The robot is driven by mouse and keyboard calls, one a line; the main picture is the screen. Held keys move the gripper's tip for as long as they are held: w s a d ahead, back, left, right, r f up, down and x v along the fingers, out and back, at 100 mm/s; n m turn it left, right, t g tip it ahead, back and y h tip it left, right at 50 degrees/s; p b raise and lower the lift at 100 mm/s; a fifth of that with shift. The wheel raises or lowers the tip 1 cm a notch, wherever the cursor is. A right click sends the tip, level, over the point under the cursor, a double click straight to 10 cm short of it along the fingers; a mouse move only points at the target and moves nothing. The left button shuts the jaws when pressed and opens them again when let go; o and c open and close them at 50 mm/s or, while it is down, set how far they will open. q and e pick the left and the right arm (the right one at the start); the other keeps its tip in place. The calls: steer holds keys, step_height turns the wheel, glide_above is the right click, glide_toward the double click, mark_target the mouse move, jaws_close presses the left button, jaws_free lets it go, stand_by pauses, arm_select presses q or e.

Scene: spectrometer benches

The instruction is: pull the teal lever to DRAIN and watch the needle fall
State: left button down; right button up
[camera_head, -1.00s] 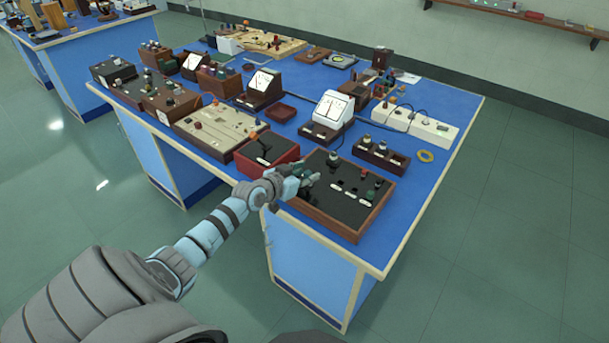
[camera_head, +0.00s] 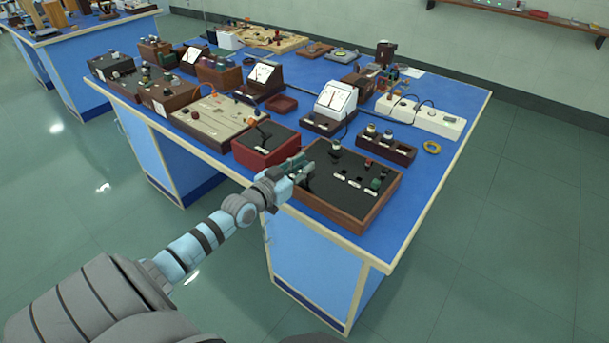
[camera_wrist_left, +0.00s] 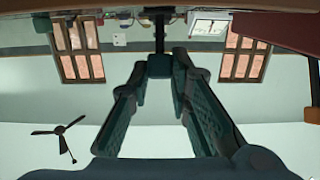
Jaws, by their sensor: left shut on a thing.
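My left gripper (camera_head: 302,166) is over the near left part of a black-topped wooden control panel (camera_head: 330,203) at the bench's front edge. In the left wrist view the gripper (camera_wrist_left: 160,75) is shut on a dark teal knob (camera_wrist_left: 160,65), the head of the teal lever, with a dark stem (camera_wrist_left: 159,35) beyond it. In the head view the fingers hide most of the lever, and I cannot read its label. A white-faced meter (camera_head: 335,98) stands behind the panel; its needle is too small to read. My right gripper is out of view.
A red box with a black top (camera_head: 265,145) stands close to the left of the gripper. Several other instruments crowd the blue bench (camera_head: 455,112). Its front right corner is clear.

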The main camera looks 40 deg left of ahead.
arm_select(q)
steer(key=shift+s+f+t+b, duration=0.3)
steer(key=shift+t+b, duration=0.3)
steer(key=shift+b, duration=0.5)
steer(key=shift+s+f+t+b, duration=0.25)
steer(key=shift+t+b, duration=0.35)
steer(key=shift+b, duration=0.5)
steer(key=shift+r, duration=0.1)
steer(key=c, duration=1.5)
jaws_free()
steer(key=shift+s, duration=0.1)
steer(key=s, duration=0.4)
steer(key=s+f, duration=0.1)
steer(key=s, duration=0.7)
steer(key=shift+d+f, duration=0.1)
steer(key=shift+f, duration=0.05)
